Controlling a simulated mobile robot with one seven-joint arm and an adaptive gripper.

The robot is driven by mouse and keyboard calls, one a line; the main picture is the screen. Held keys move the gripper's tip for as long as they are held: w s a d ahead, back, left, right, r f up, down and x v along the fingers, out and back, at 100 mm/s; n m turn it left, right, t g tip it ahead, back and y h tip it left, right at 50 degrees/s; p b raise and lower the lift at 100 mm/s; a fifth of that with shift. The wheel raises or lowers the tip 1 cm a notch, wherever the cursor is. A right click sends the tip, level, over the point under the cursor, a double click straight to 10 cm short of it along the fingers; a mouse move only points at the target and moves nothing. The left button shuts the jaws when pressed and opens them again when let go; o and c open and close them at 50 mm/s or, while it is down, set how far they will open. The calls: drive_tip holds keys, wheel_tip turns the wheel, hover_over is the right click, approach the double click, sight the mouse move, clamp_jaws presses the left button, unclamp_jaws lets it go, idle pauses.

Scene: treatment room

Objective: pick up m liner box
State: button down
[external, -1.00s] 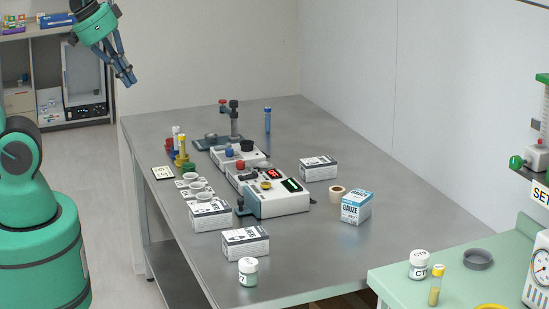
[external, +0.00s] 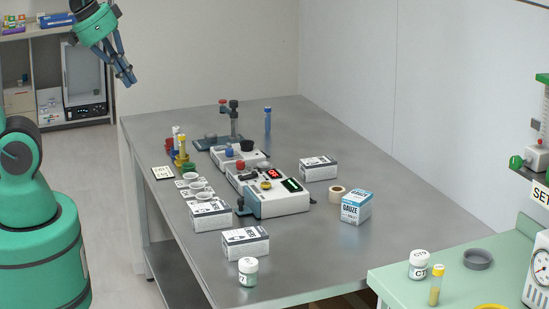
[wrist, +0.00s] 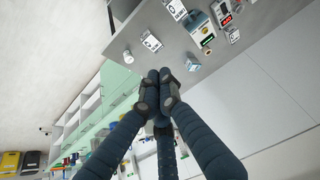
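Three similar white boxes with dark print lie on the steel table: a front one (external: 245,242), one behind it to the left (external: 210,216) and one farther back (external: 319,168). Their print is too small to tell which is the m liner box. In the wrist view the front box (wrist: 151,42), the left box (wrist: 176,9) and the back box (wrist: 232,34) show near the top. My gripper (external: 128,80) is raised at the upper left, clear of the table and all boxes. In the wrist view its fingertips (wrist: 160,85) are together, with nothing visible between them.
A white-blue gauze box (external: 356,207) and a tape roll (external: 337,194) lie right of a white device (external: 270,193). A white-capped jar (external: 248,271) stands by the front box. Small cups (external: 197,187) stand left of the device. The table's right side is clear.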

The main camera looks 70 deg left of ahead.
drive_tip(key=shift+c, duration=1.4)
unclamp_jaws()
drive_tip(key=g+b, duration=0.4)
drive_tip(key=g, duration=0.2)
hover_over(246, 236)
wheel_tip(246, 236, down, 30)
drive_tip(key=shift+w+f, duration=0.1)
drive_tip(key=shift+f, duration=0.2)
drive_tip(key=shift+f+b, duration=0.85)
drive_tip(key=shift+f, duration=3.45)
